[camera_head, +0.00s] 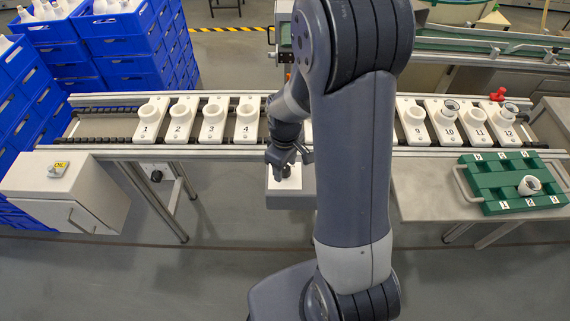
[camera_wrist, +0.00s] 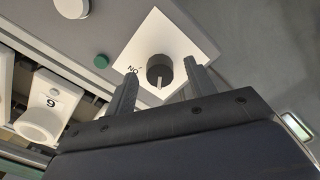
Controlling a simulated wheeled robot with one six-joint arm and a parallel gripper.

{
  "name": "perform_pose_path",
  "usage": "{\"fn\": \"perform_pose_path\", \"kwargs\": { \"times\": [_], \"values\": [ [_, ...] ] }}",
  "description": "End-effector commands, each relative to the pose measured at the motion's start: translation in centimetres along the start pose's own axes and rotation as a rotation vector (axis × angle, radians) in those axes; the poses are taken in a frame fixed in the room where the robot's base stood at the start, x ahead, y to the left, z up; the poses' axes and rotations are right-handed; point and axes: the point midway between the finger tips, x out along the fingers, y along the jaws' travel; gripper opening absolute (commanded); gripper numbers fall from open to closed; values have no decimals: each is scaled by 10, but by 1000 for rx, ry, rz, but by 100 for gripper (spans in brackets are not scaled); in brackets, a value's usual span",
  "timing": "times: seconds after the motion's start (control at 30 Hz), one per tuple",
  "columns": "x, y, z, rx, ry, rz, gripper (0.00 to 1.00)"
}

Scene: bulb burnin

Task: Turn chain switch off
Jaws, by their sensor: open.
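The chain switch is a dark round knob (camera_wrist: 160,66) with a pale pointer line, on a white square plate (camera_wrist: 150,32). An "ON" label is on the plate left of the knob in the wrist view, and the pointer line faces the bottom of that view, away from the label. In the head view the plate (camera_head: 295,184) sits on a grey box at the front of the conveyor, partly hidden by my arm. My gripper (camera_wrist: 161,74) is open, its fingers either side of the knob in the wrist view. I cannot tell if they touch it.
The conveyor (camera_head: 350,151) carries numbered white holders, including one marked 4 (camera_head: 247,118). A green tray (camera_head: 488,207) stands on the right table. A grey cabinet (camera_head: 75,190) and blue crates (camera_head: 125,45) stand left.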

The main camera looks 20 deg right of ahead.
Motion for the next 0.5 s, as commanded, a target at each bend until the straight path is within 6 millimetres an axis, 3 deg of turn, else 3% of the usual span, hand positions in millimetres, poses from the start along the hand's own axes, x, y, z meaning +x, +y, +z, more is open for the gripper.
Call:
{"fn": "perform_pose_path", "kwargs": {
  "times": [0.23, 0.5],
  "values": [
    [-18, 1, -1, 0, 3, 3, 52],
    [-70, 1, -1, 0, 5, 4, 52]
  ]
}}
